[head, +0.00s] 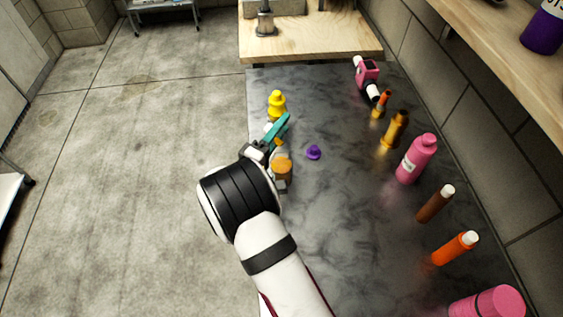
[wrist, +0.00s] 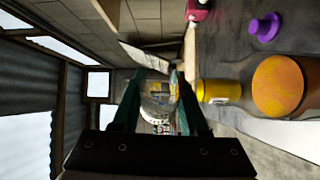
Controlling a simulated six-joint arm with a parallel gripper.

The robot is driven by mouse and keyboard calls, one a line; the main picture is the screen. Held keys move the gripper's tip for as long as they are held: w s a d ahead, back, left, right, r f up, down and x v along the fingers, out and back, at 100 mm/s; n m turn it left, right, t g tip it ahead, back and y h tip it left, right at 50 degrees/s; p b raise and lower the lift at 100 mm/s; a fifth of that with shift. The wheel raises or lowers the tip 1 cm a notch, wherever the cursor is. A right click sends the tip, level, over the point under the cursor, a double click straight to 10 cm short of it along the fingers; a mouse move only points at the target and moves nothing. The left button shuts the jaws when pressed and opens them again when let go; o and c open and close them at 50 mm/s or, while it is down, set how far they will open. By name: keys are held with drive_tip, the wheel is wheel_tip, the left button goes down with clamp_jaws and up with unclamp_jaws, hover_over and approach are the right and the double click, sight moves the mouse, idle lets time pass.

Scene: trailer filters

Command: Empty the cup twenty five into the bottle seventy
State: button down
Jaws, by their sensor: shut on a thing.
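My gripper (head: 277,131) has teal fingers and is over the left edge of the dark counter, between a yellow bottle and an orange-topped container. In the wrist view my gripper (wrist: 160,95) is shut on a clear cup (wrist: 158,98). Yellow and grey show in or through the cup; I cannot tell its contents or exact tilt. The yellow bottle (head: 277,104) stands just beyond the gripper; it also shows in the wrist view (wrist: 215,91). The orange-topped container (head: 282,166) stands close on the near side, its top large in the wrist view (wrist: 287,87). No number is readable, so bottle seventy cannot be picked out.
A small purple cap-like piece (head: 313,153) lies on the counter (head: 330,215) right of the gripper. The counter's middle is clear.

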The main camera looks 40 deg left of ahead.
drive_tip(key=shift+f, duration=0.15)
idle(0.3)
drive_tip(key=shift+s+d+r+m+t+p, duration=0.15)
drive_tip(key=shift+m+t+p, duration=0.15)
drive_tip(key=shift+m, duration=0.3)
drive_tip(key=shift+w+d+r+m+t+p, duration=0.15)
drive_tip(key=shift+m+p, duration=0.15)
drive_tip(key=shift+m, duration=0.3)
drive_tip(key=shift+s+d+r+m+t+p, duration=0.1)
drive_tip(key=shift+m+t+p, duration=0.2)
drive_tip(key=shift+m, duration=0.3)
idle(2.1)
drive_tip(key=shift+s+d+r+m+t+h+p, duration=0.1)
drive_tip(key=shift+d+m+t+h+p, duration=0.15)
drive_tip(key=shift+m, duration=0.6)
drive_tip(key=shift+d+r+m+t+h+p, duration=0.1)
drive_tip(key=shift+d+m+t+h+p, duration=0.2)
drive_tip(key=shift+m, duration=0.55)
idle(1.9)
